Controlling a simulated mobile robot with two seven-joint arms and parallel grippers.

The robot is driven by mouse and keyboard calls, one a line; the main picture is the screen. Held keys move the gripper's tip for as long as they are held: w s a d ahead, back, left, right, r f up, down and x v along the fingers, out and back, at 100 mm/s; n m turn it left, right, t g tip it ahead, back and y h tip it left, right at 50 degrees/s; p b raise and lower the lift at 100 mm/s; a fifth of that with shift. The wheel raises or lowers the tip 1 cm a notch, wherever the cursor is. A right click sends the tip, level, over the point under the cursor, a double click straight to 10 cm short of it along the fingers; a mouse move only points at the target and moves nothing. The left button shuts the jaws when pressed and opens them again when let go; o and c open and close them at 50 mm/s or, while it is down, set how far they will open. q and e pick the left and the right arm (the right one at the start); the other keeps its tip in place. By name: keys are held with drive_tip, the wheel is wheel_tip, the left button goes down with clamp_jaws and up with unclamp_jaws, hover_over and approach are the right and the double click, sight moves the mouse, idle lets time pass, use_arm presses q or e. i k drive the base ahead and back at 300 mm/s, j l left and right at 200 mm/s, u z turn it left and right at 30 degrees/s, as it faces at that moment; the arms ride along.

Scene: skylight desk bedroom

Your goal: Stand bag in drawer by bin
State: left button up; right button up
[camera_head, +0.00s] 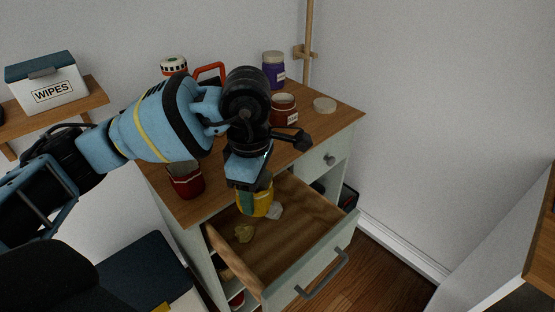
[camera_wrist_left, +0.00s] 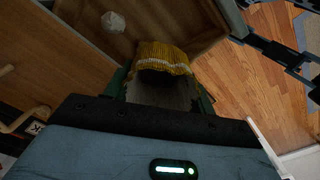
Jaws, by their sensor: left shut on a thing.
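My left gripper (camera_head: 250,184) points down over the open wooden drawer (camera_head: 312,222) and is shut on a yellow bag (camera_head: 262,203). In the left wrist view the bag (camera_wrist_left: 163,54) looks knitted, with a pale stripe, and sits between the green fingers (camera_wrist_left: 162,84). The bag is inside the drawer's outline; I cannot tell whether it touches the floor. A crumpled white piece (camera_head: 275,211) lies beside it, also in the left wrist view (camera_wrist_left: 113,22). I cannot identify a bin. My right gripper is out of view.
The dresser top (camera_head: 228,190) holds a dark red cup (camera_head: 186,181), a brown jar (camera_head: 284,109), a round lid (camera_head: 325,105) and a purple jar (camera_head: 273,72). A wipes box (camera_head: 48,84) stands on the wall shelf. A black container (camera_head: 350,198) is beside the dresser.

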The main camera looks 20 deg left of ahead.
sight(280, 244)
drive_tip(key=i+l+u, duration=0.2)
drive_tip(key=l+u, duration=0.15)
drive_tip(key=i+l+u, duration=0.15)
drive_tip(key=l+u, duration=0.25)
drive_tip(key=i+l+u, duration=0.1)
drive_tip(key=l+u, duration=0.25)
drive_tip(key=l, duration=0.1)
